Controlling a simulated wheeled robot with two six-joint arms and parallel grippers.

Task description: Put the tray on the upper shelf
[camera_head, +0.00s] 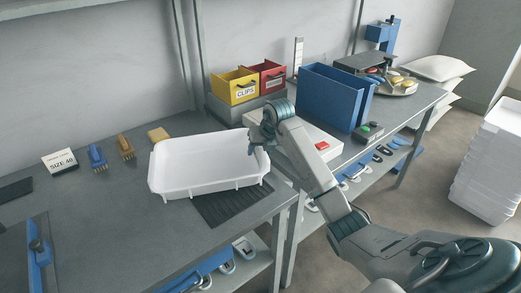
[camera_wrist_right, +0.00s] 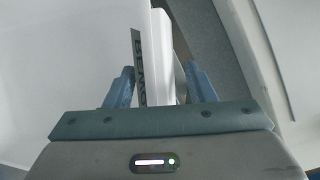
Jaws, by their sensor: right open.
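The white tray (camera_head: 190,180) sits on the grey workbench, empty, its right end partly over a dark ribbed mat. My right gripper (camera_head: 259,143) is at the tray's right end wall. In the right wrist view, the tray's white wall (camera_wrist_right: 160,45) stands between the two blue fingers of my right gripper (camera_wrist_right: 159,72), with gaps visible, so the jaws are open around it. A grey label with dark letters shows beside the wall. A shelf edge (camera_head: 50,8) crosses the top left corner; its top surface is mostly out of view. My left gripper is not in view.
Behind the tray are a yellow clips bin (camera_head: 236,88), a red bin (camera_head: 267,75) and a blue box (camera_head: 330,95). Brushes (camera_head: 97,158) and a size card (camera_head: 60,161) lie to its left. Grey uprights (camera_head: 183,55) stand behind. White crates (camera_head: 489,165) are stacked at right.

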